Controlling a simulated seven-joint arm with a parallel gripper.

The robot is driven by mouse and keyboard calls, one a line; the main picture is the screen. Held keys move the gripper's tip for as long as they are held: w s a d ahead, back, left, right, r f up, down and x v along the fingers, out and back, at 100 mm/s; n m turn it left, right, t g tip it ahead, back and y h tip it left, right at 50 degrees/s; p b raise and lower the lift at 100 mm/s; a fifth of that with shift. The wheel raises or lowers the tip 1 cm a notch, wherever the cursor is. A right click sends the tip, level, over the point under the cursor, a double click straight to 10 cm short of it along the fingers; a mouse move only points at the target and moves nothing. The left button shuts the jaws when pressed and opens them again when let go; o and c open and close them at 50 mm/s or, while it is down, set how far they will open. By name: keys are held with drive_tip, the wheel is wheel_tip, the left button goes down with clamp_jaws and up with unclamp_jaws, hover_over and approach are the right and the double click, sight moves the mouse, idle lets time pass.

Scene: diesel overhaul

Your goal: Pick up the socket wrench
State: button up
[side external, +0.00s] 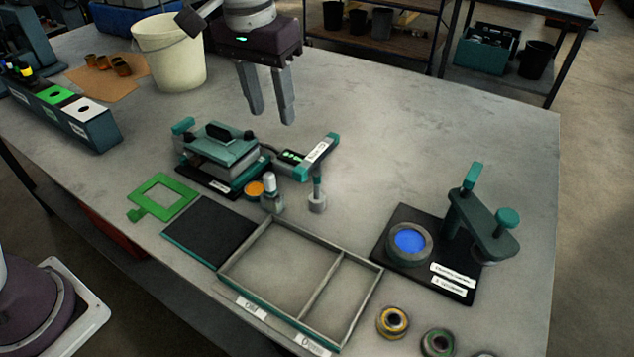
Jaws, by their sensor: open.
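A teal and dark tool with a small green-lit display and a white label lies at mid-table; it looks like the socket wrench (306,160). A thin shaft runs down from it to a grey cylindrical socket-like end (317,203). Its left end is close to a teal clamped fixture (217,152), and I cannot tell if they touch. My gripper (272,117) is open and empty, pointing down. It hangs above the table, up and left of the wrench in the picture, apart from it.
A grey two-compartment tray (300,285) lies at the front, empty. Left of it are a black pad (208,230) and a green frame (163,196). A press stand (475,215) stands right. A cream bucket (170,55) stands behind. The table's back right is clear.

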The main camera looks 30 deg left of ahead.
sight(316, 150)
drive_tip(key=shift+g, duration=0.7)
drive_tip(key=w+d+f, duration=0.1)
drive_tip(key=f, duration=0.1)
drive_tip(key=w+d+f, duration=0.2)
drive_tip(key=f, duration=0.1)
drive_tip(key=w+d+f, duration=0.1)
drive_tip(key=w+f, duration=0.1)
drive_tip(key=f, duration=0.1)
drive_tip(key=shift+w+d+f, duration=0.2)
drive_tip(key=shift+w+d, duration=0.05)
drive_tip(key=shift+d, duration=0.05)
wheel_tip(316, 150, down, 8)
drive_tip(key=shift+d+r, duration=0.15)
drive_tip(key=shift+r, duration=0.1)
clamp_jaws()
